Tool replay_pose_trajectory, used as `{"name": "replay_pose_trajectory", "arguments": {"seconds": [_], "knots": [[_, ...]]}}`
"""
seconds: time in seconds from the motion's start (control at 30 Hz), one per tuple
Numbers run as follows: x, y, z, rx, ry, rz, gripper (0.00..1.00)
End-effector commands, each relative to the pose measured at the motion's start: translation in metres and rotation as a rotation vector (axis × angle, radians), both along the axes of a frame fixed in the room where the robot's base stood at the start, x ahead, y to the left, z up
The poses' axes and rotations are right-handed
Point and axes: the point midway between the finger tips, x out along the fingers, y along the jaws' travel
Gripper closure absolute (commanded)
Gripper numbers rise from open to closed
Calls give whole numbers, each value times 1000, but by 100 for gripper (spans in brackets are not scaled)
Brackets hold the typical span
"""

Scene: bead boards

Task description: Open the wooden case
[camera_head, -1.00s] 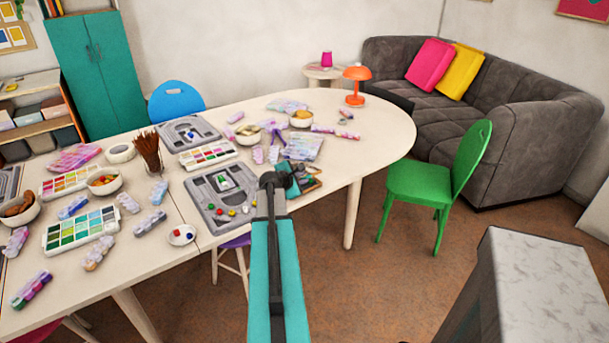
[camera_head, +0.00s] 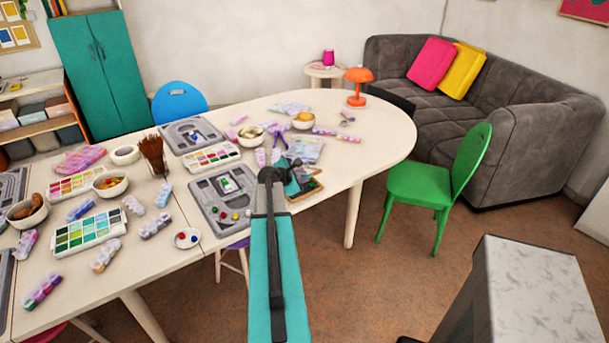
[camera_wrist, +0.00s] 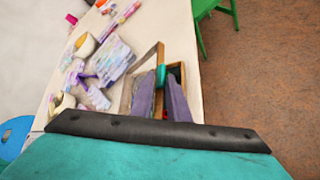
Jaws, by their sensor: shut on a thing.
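The wooden case (camera_head: 312,191) lies on the table near its front edge, just beyond my gripper (camera_head: 292,178). In the head view it shows as a brown wooden rim with a dark inside, partly hidden by my gripper. In the wrist view, a pale wooden frame edge (camera_wrist: 151,57) slants up from the left of the case, and it looks like a lid raised at an angle. My gripper (camera_wrist: 160,85) is shut on a part of the case, which looks like the lid's edge. A teal piece (camera_wrist: 177,72) shows beside the fingers. How far the lid stands open is hard to tell.
A grey bead board (camera_head: 222,213) lies left of my gripper on the white table (camera_head: 372,140). Pastel packs and bowls lie behind the case. The table's right end is mostly clear. A green chair (camera_head: 420,185) stands to the right, off the table edge.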

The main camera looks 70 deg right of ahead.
Motion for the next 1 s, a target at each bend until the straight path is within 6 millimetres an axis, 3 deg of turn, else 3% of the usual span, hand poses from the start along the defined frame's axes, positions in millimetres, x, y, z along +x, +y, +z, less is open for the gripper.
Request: {"name": "replay_pose_trajectory", "arguments": {"seconds": [1.0], "knots": [[12,-8,21,69,104,0,100]]}}
